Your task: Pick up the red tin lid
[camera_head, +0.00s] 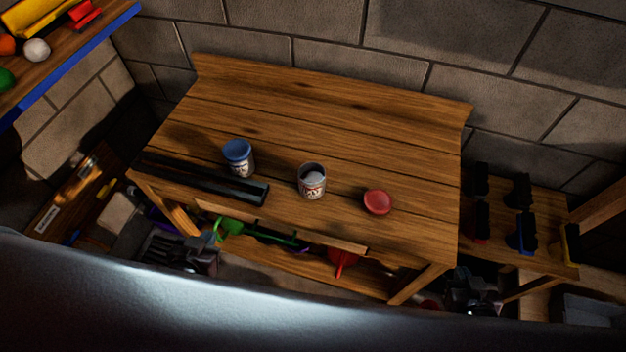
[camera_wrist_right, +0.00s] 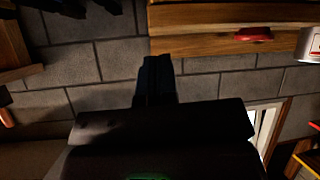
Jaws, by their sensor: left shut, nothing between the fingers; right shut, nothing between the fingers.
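The red tin lid (camera_head: 377,202) is a small round disc lying flat on the wooden workbench (camera_head: 330,130), right of an open tin (camera_head: 312,182). The lid also shows as a thin red shape in the right wrist view (camera_wrist_right: 254,34), near the top right. My right gripper (camera_wrist_right: 157,62) shows in the right wrist view with its dark fingers together and empty. It is apart from the lid, which lies up and to the right of the fingertips there. Neither gripper shows in the head view, and my left gripper is out of sight.
A tin with a blue top (camera_head: 238,156) stands left of the open tin. A long black bar (camera_head: 200,180) lies along the bench's front left. A block wall (camera_head: 300,30) rises behind. The bench around the lid's right side is clear. Several clamps (camera_head: 520,225) are at the right.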

